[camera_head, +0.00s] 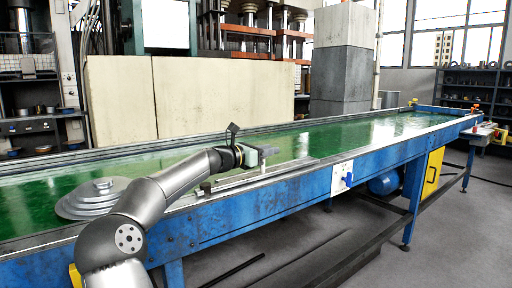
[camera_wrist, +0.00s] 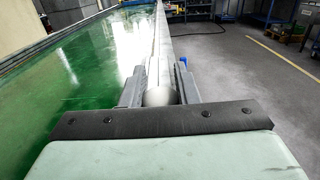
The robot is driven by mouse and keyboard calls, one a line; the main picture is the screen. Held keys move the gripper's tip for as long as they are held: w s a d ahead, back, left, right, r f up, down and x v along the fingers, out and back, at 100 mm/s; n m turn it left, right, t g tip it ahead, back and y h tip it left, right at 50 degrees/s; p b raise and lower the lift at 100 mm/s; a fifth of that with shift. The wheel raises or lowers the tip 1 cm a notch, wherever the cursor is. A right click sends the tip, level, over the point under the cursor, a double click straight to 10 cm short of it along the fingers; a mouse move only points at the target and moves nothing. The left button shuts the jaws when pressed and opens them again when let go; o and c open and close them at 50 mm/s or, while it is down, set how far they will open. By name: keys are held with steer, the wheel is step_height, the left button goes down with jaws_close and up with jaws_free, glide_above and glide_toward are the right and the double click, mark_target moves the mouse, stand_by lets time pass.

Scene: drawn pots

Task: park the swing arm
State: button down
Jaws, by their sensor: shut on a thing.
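The swing arm (camera_head: 240,181) looks like a long, flat grey metal bar lying along the near edge of the green conveyor belt. A dark block (camera_head: 205,187) sits at its left end. My gripper (camera_head: 267,152) is above the bar, with its fingers around a small upright post or knob on it. In the wrist view, a round pale grey knob (camera_wrist: 160,96) sits between the two fingers of my gripper (camera_wrist: 160,88). The fingers hide the knob's sides, and its join to the bar is hidden.
The green belt (camera_head: 340,137) runs in a blue frame (camera_head: 290,195). A stepped stack of grey discs (camera_head: 92,200) stands on the belt at left, partly behind my arm. A white switch plate with a blue knob (camera_head: 345,178) is on the frame's near side. The belt's middle is clear.

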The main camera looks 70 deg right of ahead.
steer(key=shift+s+f, duration=0.2)
steer(key=shift+s, duration=0.05)
steer(key=c, duration=1.1)
jaws_free()
steer(key=shift+a+r, duration=0.1)
steer(key=shift+w, duration=0.15)
steer(key=shift+w+a, duration=0.2)
steer(key=shift+a, duration=0.05)
steer(key=p, duration=0.2)
glide_above(220, 184)
steer(key=shift+a, duration=0.15)
